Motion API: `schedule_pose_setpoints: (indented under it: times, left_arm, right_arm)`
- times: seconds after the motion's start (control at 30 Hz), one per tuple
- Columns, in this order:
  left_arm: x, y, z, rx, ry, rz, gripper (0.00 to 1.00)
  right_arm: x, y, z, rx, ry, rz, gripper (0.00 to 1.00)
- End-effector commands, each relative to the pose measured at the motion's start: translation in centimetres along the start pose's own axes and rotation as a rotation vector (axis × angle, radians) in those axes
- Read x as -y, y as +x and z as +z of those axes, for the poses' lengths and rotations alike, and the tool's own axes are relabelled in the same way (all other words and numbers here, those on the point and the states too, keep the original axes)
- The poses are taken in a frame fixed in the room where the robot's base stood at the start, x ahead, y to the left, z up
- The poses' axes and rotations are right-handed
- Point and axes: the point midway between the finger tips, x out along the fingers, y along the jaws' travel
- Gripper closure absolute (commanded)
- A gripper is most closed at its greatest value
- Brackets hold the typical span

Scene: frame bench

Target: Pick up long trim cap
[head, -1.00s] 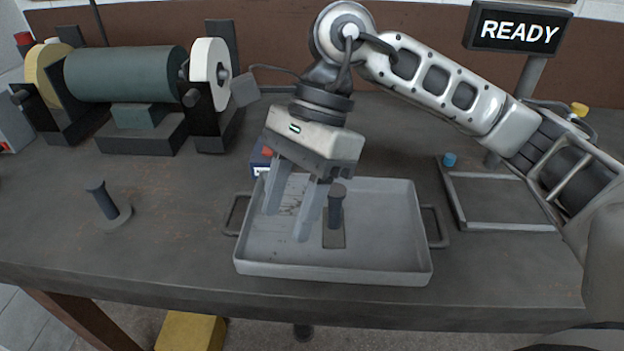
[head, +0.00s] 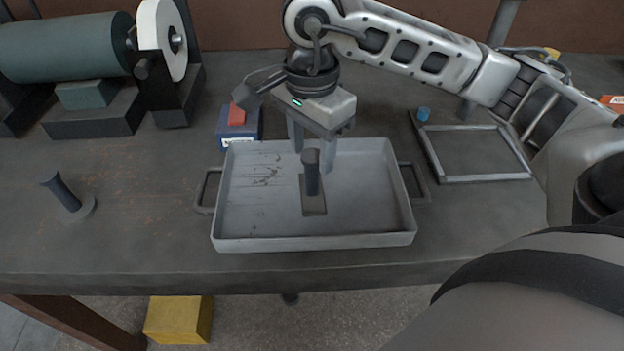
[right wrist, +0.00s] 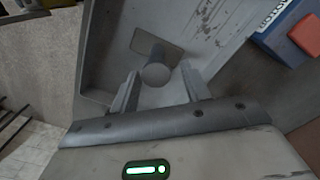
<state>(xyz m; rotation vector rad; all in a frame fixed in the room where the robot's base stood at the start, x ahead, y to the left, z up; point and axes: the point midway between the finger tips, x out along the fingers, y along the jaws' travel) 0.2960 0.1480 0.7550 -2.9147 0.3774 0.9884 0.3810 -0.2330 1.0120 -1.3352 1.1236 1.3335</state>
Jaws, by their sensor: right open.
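A dark upright post on a flat rectangular plate, which I take to be the long trim cap (head: 312,180), stands in the grey metal tray (head: 374,240). In the right wrist view its round top (right wrist: 157,74) shows between the fingers, with the plate (right wrist: 150,46) behind it. My right gripper (head: 312,158) is open and empty, pointing down at the post's upper end. One finger is on each side of the top, with gaps in the right wrist view. Contact cannot be told. My left gripper is out of view.
A second dark post (head: 62,193) on a round base stands left of the tray. A blue box (head: 238,128) with a red top is behind the tray. A roller machine (head: 66,52) is back left, and an empty frame (head: 475,178) lies right. The bench front-left is clear.

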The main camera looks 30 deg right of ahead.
Motion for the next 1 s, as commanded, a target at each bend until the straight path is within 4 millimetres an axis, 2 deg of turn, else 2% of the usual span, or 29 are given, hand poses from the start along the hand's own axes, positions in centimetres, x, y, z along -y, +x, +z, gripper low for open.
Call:
schedule_pose_setpoints:
  times: [0.4, 0.67, 0.8, 0.83, 1.0]
  left_arm:
    - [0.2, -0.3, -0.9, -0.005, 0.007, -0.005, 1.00]
    - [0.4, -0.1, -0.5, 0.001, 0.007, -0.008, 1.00]
    - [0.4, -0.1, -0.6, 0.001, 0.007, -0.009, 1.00]
    - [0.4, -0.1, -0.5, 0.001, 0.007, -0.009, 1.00]
    - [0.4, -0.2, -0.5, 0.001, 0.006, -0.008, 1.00]
  right_arm:
    - [-0.5, 5.0, 0.3, 0.001, 0.000, 0.002, 0.53]
    - [-0.5, 5.2, 0.2, 0.001, 0.000, 0.001, 0.53]
    - [-0.5, 5.2, 0.2, 0.001, 0.000, 0.000, 0.92]
    - [-0.5, 5.2, 0.2, 0.001, 0.000, 0.000, 0.95]
    - [-0.5, 5.2, 0.3, 0.001, 0.000, 0.000, 0.95]
